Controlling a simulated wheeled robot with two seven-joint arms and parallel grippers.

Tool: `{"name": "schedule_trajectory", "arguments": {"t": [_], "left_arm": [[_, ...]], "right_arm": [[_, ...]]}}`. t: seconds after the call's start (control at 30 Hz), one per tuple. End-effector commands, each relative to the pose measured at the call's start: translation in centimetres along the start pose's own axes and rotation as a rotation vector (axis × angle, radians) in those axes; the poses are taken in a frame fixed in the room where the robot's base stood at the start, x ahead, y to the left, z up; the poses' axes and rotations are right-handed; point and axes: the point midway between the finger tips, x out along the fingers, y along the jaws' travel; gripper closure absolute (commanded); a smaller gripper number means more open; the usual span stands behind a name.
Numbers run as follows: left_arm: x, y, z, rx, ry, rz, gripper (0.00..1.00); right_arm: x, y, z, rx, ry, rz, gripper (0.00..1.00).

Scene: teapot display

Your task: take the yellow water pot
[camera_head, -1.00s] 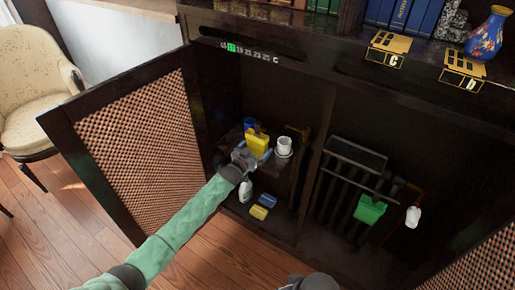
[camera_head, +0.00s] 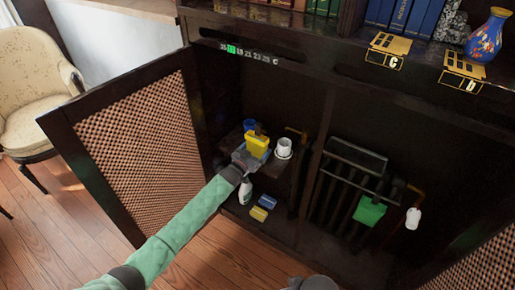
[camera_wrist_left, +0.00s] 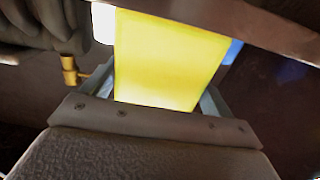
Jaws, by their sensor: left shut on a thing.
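The yellow water pot (camera_head: 256,146) is inside the open left side of the dark cabinet, at a small shelf. My left gripper (camera_head: 251,156) reaches in from the front and is shut on the pot. In the left wrist view the yellow pot (camera_wrist_left: 170,60) fills the space between the two fingers of the left gripper (camera_wrist_left: 160,98). Its lower part is hidden by the gripper in the head view, so I cannot tell whether it touches the shelf. A grey part at the bottom edge may be my right gripper (camera_head: 312,283); its fingers cannot be made out.
A white cup (camera_head: 284,147) stands close right of the pot, and a blue container (camera_head: 249,125) behind it. A white spray bottle (camera_head: 245,192) and sponges (camera_head: 263,208) are below. The open cabinet door (camera_head: 135,150) is left; a green container (camera_head: 369,211) hangs right.

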Motion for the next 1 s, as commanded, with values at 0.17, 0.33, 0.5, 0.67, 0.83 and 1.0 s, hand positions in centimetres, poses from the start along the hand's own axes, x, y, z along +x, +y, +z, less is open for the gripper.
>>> {"name": "schedule_trajectory", "arguments": {"t": [0.17,0.33,0.5,0.67,0.83,1.0], "left_arm": [[0.0,0.0,0.0,0.000,0.000,0.000,0.32],[0.0,0.0,-0.1,0.000,0.001,0.000,0.32],[0.0,0.0,-0.3,0.000,0.001,0.000,0.32],[0.0,0.0,-1.0,0.000,0.001,0.000,0.32],[0.0,0.0,-1.7,0.000,0.001,0.000,0.32],[0.0,0.0,-2.4,0.000,0.001,0.000,0.32]], "right_arm": [[0.0,0.0,-0.1,0.000,0.001,0.000,0.64],[0.0,0.0,-0.2,0.001,0.003,0.000,0.64],[-0.2,-0.1,-0.3,0.001,0.003,0.000,0.64],[-0.7,-0.1,-0.4,0.001,0.002,0.000,0.64],[-1.2,-0.2,-0.5,0.000,0.002,0.000,0.64],[-1.6,-0.3,-0.7,0.000,0.001,0.000,0.64]]}}
